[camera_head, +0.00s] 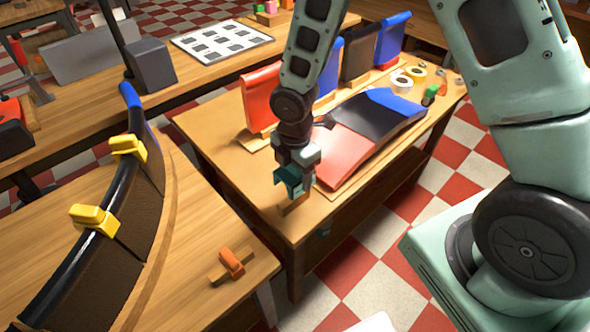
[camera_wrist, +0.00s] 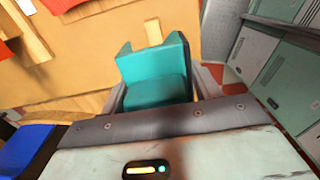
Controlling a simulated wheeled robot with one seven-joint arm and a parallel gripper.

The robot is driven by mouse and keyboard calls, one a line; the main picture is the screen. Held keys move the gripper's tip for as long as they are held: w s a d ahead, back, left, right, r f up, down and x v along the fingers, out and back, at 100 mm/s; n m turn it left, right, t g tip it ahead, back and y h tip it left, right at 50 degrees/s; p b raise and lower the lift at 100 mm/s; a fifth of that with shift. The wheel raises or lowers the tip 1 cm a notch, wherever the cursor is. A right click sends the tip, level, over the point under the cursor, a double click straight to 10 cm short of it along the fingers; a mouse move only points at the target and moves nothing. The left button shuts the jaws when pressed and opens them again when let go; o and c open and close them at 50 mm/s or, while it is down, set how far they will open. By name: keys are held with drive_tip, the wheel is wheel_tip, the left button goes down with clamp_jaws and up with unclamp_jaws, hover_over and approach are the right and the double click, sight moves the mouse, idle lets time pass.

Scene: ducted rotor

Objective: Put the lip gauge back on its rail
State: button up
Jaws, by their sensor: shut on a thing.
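The teal lip gauge (camera_head: 289,182) is a channel-shaped block in my gripper (camera_head: 303,162), at the near corner of the middle table. In the wrist view the gauge (camera_wrist: 155,78) sits between both fingers of my gripper (camera_wrist: 160,92), which is shut on it. A small wooden rail (camera_head: 295,204) lies on the table just below the gauge. In the wrist view a wooden strip, seemingly this rail (camera_wrist: 153,31), shows past the gauge's far edge. I cannot tell whether gauge and rail touch.
A red, black and blue curved panel (camera_head: 370,130) lies close to the right of my gripper. Upright panels (camera_head: 262,98) stand behind. On the left table are a curved duct with yellow clamps (camera_head: 93,218) and an orange piece (camera_head: 231,262) on a wooden rail.

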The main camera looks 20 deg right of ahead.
drive_tip(key=shift+f+b, duration=3.05)
drive_tip(key=shift+f, duration=1.3)
drive_tip(key=shift+f, duration=0.3)
drive_tip(key=o, duration=1.2)
wheel_tip(320, 180, up, 18)
drive_tip(key=shift+f+p, duration=0.25)
drive_tip(key=shift+p, duration=0.8)
